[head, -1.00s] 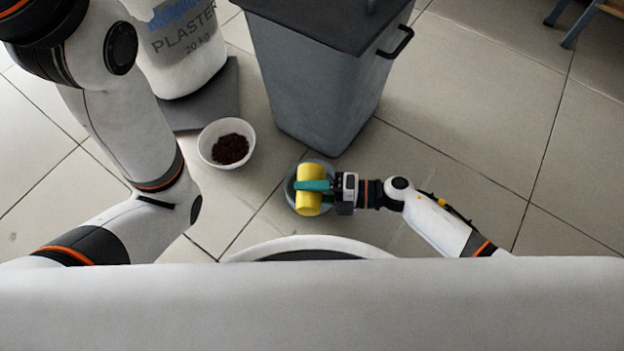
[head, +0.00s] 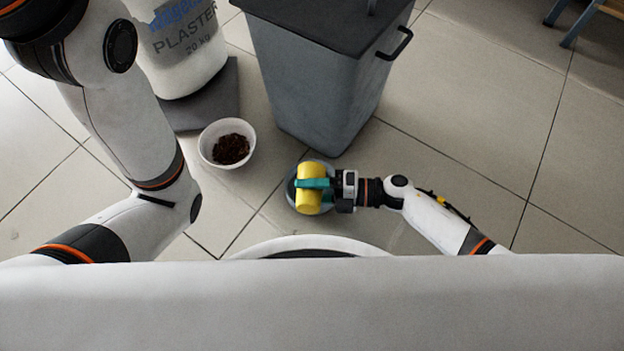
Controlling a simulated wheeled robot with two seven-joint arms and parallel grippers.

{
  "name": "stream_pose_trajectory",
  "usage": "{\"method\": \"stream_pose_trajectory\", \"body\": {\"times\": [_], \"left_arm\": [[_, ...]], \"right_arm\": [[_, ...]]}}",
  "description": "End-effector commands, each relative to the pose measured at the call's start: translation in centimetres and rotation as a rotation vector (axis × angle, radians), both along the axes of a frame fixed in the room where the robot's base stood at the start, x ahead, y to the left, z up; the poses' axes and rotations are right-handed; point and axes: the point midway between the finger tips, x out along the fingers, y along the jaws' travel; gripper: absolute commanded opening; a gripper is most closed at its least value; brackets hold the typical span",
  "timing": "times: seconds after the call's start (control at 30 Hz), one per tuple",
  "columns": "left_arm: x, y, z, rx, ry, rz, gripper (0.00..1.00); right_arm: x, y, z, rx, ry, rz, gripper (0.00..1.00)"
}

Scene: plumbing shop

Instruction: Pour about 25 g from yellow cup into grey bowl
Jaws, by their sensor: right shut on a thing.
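The yellow cup (head: 309,203) is tipped onto its side over the grey bowl (head: 292,193). My right gripper (head: 314,184) comes in from the right and is shut on the cup, its teal fingers across the cup's side. The cup covers most of the bowl, so the bowl's inside and anything falling from the cup are hidden. The bowl stands on the tiled floor; only its rim and part of its wall show around the cup. My left arm fills the left side, but its gripper is out of view.
A white bowl (head: 208,153) with dark brown bits (head: 231,149) stands left of the grey bowl. A grey bin (head: 318,75) stands behind. A white plaster bucket (head: 185,50) stands on a dark slab (head: 215,100) at the upper left.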

Motion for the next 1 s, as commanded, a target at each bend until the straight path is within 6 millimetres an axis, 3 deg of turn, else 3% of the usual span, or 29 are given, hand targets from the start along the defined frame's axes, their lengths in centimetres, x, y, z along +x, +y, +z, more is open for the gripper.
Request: {"method": "stream_pose_trajectory", "body": {"times": [1.0], "left_arm": [[0.01, -0.01, 0.65, 0.0, 0.0, 0.0, 0.27]], "right_arm": [[0.27, 0.0, 0.3, 0.008, 0.057, 0.0, 0.28]]}}
